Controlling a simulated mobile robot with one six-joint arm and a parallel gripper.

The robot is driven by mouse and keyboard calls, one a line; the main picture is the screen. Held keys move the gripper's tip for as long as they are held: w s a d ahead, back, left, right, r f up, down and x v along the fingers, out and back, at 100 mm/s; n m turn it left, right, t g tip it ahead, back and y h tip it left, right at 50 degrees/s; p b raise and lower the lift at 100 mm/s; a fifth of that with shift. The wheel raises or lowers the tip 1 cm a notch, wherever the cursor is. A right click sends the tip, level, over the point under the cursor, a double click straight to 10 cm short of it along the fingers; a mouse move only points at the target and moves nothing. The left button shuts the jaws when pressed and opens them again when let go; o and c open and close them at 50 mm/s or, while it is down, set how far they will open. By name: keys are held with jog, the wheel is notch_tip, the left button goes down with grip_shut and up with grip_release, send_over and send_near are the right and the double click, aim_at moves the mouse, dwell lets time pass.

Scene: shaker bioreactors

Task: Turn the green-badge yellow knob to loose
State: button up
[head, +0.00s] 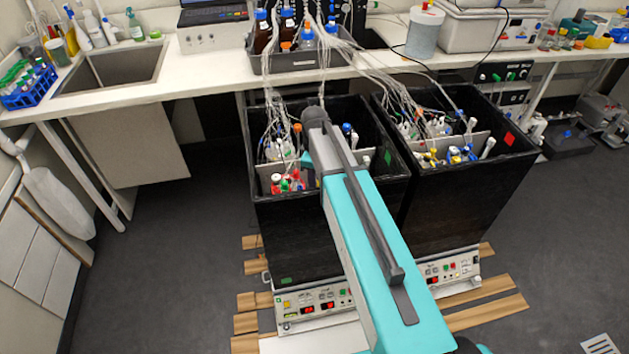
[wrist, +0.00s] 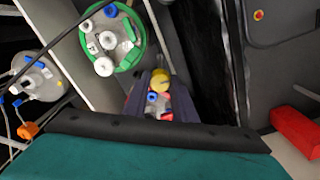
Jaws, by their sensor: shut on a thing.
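In the wrist view a yellow knob (wrist: 159,82) sits between the tips of the dark purple fingers of my gripper (wrist: 158,90), which is shut on it. Blue, white and red parts show just below the knob between the fingers. A vessel lid with a green ring (wrist: 138,57) is close by at the upper left. In the head view my arm reaches into the left black box (head: 310,240), which bears a green badge (head: 388,157). My arm hides the gripper and the knob there. The knob's turn position cannot be told.
A second black box (head: 450,205) with a red badge (head: 509,139) stands close at the right. Tubes and cables hang from the bench (head: 205,80) into both boxes. In the wrist view a grey lid (wrist: 38,75) lies at the left and a red block (wrist: 295,130) at the right.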

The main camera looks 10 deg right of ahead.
jog(key=shift+n, duration=0.5)
jog(key=o, duration=1)
jog(key=shift+o, duration=0.2)
jog(key=shift+r, duration=0.15)
notch_tip(320, 180, up, 14)
jog(key=b, duration=0.2)
jog(key=shift+f+b, duration=0.2)
jog(key=shift+b, duration=0.1)
dwell(0.4)
